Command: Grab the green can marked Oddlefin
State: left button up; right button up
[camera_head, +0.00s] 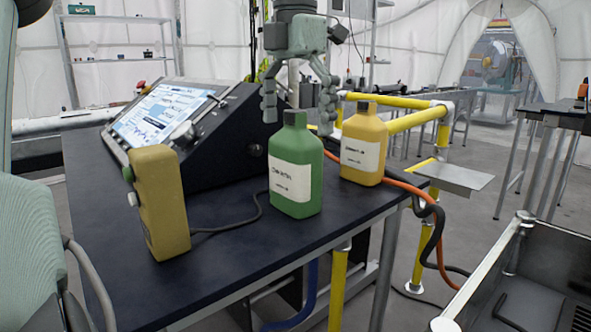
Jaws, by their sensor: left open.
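The green can (291,181) stands upright on the dark table, with a black cap and a white label whose print is too small to read surely. A yellow can (363,152) of like shape, also with a white label, stands to its right and a little farther back. My left gripper (298,104) hangs from above with its fingers pointing down, spread apart and empty. In the picture one finger shows on each side of the green can's cap; I cannot tell the exact depth between them. My right gripper is not in view.
A yellow handheld box (160,203) with a cable stands at the table's (243,243) left front. A black console (226,139) with a tilted screen lies behind it. Yellow rails (418,118) and an orange hose (408,187) run right of the table. A dark open bin (540,262) is lower right.

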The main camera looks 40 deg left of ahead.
aim_at(296, 167)
pick_arm(q)
jog(key=shift+f, duration=0.5)
notch_tip(296, 167, down, 4)
jog(key=shift+w+a+f, duration=0.1)
notch_tip(296, 167, down, 2)
jog(key=shift+f, duration=0.25)
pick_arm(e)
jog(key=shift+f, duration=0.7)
pick_arm(q)
jog(key=shift+c, duration=0.6)
jog(key=shift+c, duration=1.3)
jog(key=c, duration=0.9)
jog(key=shift+w, duration=0.1)
jog(key=c, duration=0.5)
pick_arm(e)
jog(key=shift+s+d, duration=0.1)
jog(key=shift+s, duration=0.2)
